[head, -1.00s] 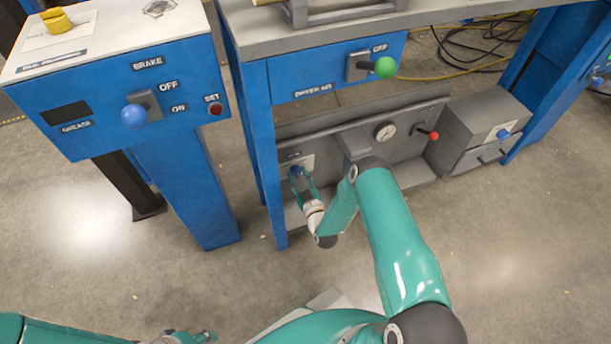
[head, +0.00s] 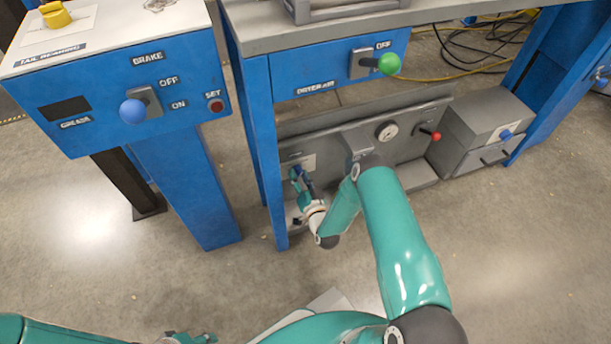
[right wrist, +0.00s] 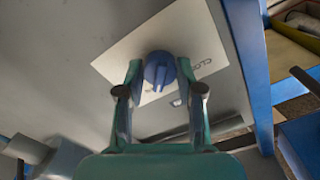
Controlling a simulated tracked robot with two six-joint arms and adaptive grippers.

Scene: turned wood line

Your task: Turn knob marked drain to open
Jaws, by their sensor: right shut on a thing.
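A blue knob (right wrist: 159,72) sits on a white label plate (right wrist: 125,62) on a grey panel. My right gripper (right wrist: 160,78) has one finger on each side of the knob and is shut on it. Part of a word beginning "CLO" shows upside down on the plate to the knob's right; other lettering is hidden or too small to read. In the head view the knob (head: 295,172) is low on the grey panel under the bench, partly covered by my right gripper (head: 302,178). My left gripper (head: 200,338) is at the bottom edge, away from the panel, its fingers unclear.
A gauge (head: 387,131) and a red-tipped lever (head: 432,135) are right of the knob on the panel. A blue bench leg (head: 268,170) stands close to my right gripper's left. A green-ball lever (head: 387,64) is above. Open floor lies in front.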

